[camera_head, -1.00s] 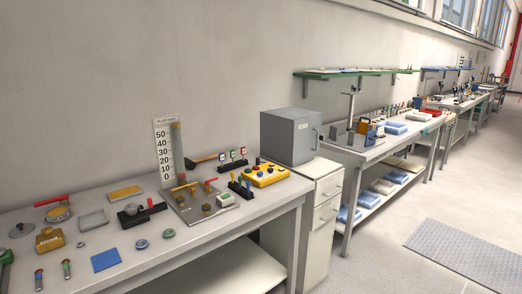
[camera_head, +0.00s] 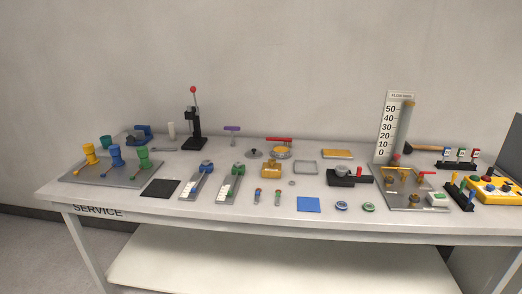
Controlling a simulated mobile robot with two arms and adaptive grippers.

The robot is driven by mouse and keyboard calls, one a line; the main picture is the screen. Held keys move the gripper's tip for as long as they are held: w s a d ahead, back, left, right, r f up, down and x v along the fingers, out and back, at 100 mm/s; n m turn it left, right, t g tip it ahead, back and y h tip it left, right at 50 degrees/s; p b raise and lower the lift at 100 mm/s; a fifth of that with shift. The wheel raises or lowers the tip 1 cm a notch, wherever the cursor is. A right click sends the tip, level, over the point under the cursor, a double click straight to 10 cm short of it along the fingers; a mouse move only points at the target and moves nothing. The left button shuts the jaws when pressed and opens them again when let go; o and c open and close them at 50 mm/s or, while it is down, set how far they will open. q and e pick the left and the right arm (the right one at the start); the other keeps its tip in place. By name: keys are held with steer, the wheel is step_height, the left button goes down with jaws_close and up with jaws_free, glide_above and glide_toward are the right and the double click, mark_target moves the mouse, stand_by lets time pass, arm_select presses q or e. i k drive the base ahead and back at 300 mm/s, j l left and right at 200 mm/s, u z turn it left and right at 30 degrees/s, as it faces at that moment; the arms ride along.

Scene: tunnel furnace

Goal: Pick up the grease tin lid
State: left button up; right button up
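A round grey lid with a small knob (camera_head: 254,154), which looks like the grease tin lid, lies flat on the workbench (camera_head: 330,224) near its back middle. Just right of it is a round tin with yellow contents (camera_head: 281,153). A red-handled tool (camera_head: 279,140) lies across or just behind the tin; I cannot tell which. The lid is off the tin and apart from it. Neither of my grippers shows in the head view.
A yellow block-like container (camera_head: 271,169) stands in front of the lid and tin. A purple-handled tool (camera_head: 232,130) is behind left, and a black press with a red knob (camera_head: 194,120) stands further left. A grey tray (camera_head: 306,167) lies to the right. The lower shelf (camera_head: 280,268) is empty.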

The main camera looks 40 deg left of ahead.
mark_target(253, 153)
steer(key=u, duration=1)
